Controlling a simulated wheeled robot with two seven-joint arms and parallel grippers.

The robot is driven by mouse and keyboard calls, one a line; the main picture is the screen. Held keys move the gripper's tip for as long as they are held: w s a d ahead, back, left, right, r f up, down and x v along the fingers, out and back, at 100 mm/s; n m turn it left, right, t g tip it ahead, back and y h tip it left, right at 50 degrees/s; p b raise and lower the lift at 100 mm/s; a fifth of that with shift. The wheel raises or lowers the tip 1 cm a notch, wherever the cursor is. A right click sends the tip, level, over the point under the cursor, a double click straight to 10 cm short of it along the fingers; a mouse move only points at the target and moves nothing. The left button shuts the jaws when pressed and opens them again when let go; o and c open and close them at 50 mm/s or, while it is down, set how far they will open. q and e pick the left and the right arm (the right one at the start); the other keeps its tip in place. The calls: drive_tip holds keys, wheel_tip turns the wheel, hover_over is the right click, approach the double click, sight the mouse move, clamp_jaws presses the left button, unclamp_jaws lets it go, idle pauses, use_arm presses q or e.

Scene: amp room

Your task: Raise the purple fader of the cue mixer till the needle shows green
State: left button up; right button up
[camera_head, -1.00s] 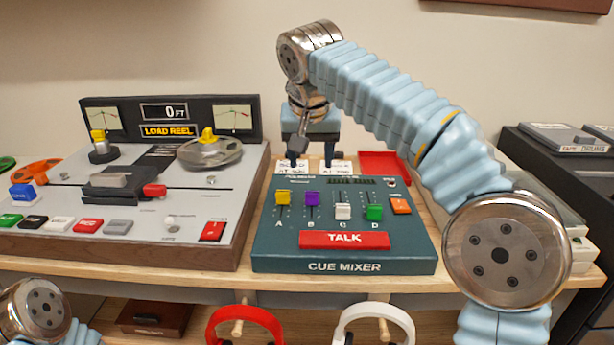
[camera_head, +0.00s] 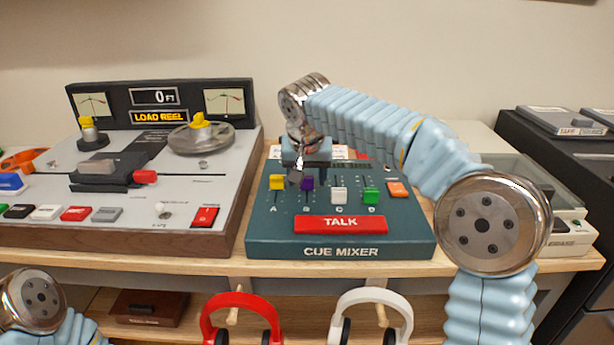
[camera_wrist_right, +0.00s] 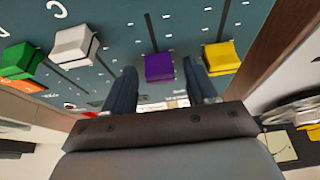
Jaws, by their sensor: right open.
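The cue mixer (camera_head: 340,253) is a dark teal box on the bench with a row of fader caps. Its purple fader (camera_head: 307,183) stands between the yellow fader (camera_head: 277,182) and the white one. My right gripper (camera_head: 303,176) is over the mixer's back part, right at the purple cap. In the right wrist view the purple fader (camera_wrist_right: 158,68) shows between the two open fingertips (camera_wrist_right: 160,78), with a gap on each side. I cannot tell whether the fingers are down to the cap's height. My left gripper is out of view. My right wrist hides part of the mixer's back.
The white fader (camera_head: 339,195), green fader (camera_head: 371,195) and orange button (camera_head: 398,189) are to the right. A red TALK bar (camera_head: 341,224) lies in front. A tape machine (camera_head: 215,210) with two needle dials stands left. Headphones (camera_head: 240,303) hang below the bench.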

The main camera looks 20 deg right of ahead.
clamp_jaws()
drive_tip(key=shift+s+a, duration=0.1)
drive_tip(key=shift+s, duration=0.35)
idle(0.3)
unclamp_jaws()
